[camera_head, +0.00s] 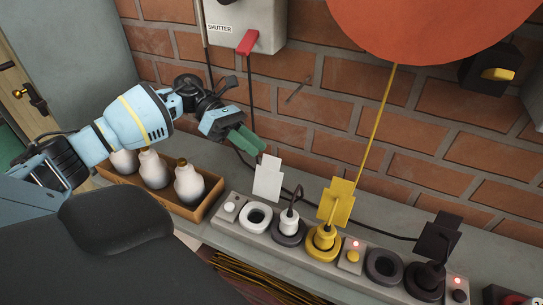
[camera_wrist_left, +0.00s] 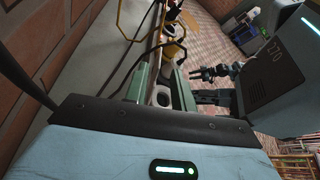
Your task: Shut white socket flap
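The white socket flap (camera_head: 268,178) stands up behind the white socket (camera_head: 256,216) near the left end of the power strip (camera_head: 303,251). The socket ring is empty and uncovered. My left gripper (camera_head: 243,140), with green fingers, hangs above and slightly left of the flap, apart from it in the head view. In the left wrist view its two fingers (camera_wrist_left: 161,88) are spread, with a pale socket ring (camera_wrist_left: 163,97) showing between them. The flap is hard to make out there. A dark gripper (camera_wrist_left: 210,73), seemingly my right one, shows small in that view; the head view does not show it.
A yellow flap (camera_head: 338,200) and a black flap (camera_head: 437,240) stand up farther right, by sockets with plugs and cables. A box of white bulb-shaped bottles (camera_head: 187,185) is left of the strip. A brick wall (camera_head: 300,105) rises behind; a red lever (camera_head: 248,42) hangs above.

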